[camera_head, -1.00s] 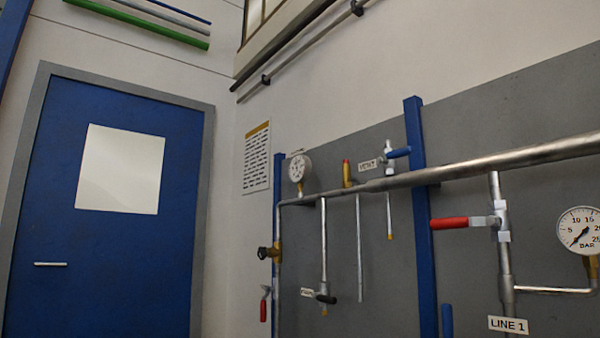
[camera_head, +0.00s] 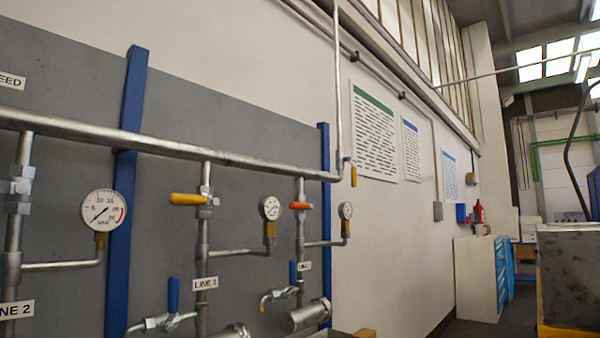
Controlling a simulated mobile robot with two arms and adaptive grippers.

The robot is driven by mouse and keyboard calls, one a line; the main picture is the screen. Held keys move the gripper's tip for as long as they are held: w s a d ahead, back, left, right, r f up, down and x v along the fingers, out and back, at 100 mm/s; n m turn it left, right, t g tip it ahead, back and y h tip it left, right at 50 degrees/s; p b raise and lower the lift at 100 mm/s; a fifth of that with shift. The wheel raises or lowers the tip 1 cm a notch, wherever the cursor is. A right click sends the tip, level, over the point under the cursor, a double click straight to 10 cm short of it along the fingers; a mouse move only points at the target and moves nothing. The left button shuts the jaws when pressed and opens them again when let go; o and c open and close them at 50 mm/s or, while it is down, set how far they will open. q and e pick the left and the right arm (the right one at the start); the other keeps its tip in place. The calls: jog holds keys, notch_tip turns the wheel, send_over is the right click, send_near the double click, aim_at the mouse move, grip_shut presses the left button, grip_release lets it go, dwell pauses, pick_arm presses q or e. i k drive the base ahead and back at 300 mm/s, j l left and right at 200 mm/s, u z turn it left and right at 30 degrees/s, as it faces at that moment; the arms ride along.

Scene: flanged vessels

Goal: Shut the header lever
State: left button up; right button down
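The silver header pipe (camera_head: 165,146) runs across the grey panel, sloping down to the right, and joins a vertical pipe. A yellow lever (camera_head: 187,199) lies roughly level, across the LINE 3 drop pipe. An orange lever (camera_head: 299,205) lies roughly level at the drop pipe to its right. A small yellow lever (camera_head: 353,176) hangs down near the header's right end. No label naming a header lever is readable, so I cannot tell which one it is. Neither gripper is in view.
Pressure gauges (camera_head: 103,210) stand on side branches, and blue-handled valves (camera_head: 173,296) sit lower down. Blue posts (camera_head: 126,190) frame the panel. Notices (camera_head: 373,135) hang on the wall. A blue cabinet (camera_head: 501,268) and a grey block (camera_head: 570,275) stand at the right, with floor between.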

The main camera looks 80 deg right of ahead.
aim_at(354, 171)
jog(key=z, duration=3.05)
